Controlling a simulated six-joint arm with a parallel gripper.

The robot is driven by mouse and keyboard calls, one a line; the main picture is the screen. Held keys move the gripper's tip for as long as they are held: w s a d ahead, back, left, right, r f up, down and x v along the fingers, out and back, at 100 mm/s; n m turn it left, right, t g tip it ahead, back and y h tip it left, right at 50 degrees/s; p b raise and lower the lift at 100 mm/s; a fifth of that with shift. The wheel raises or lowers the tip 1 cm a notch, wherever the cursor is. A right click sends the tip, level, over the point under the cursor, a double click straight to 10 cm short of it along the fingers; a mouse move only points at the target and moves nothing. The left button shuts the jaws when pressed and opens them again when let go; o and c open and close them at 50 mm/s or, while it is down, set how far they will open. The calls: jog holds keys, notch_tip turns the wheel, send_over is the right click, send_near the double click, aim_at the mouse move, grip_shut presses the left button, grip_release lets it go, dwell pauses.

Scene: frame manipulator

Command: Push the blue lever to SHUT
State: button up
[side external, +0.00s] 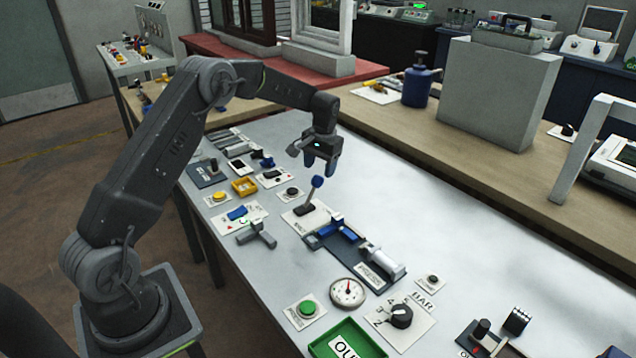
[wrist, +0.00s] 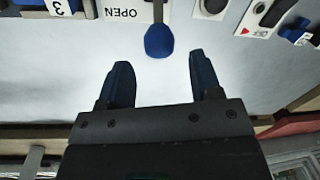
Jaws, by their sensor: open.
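The lever has a blue knob (side external: 317,182) on a thin stem and rises, tilted, from a dark base on a white label plate (side external: 298,218). In the wrist view the blue knob (wrist: 159,41) lies just beyond my fingertips, close to midway between them. The word OPEN shows on the plate (wrist: 124,12) beside the stem; SHUT cannot be made out. My gripper (side external: 320,165) hangs above and behind the knob in the side view, fingers pointing down.
A blue slide mechanism (side external: 338,232) sits close to the lever's right. A gauge (side external: 347,292) and a green bin (side external: 345,342) stand nearer the front. The metal table (side external: 420,200) behind is clear.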

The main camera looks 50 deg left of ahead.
aim_at(319, 175)
jog(key=f, duration=0.6)
jog(key=shift+s+a, duration=0.1)
jog(key=shift+a, duration=0.2)
grip_shut()
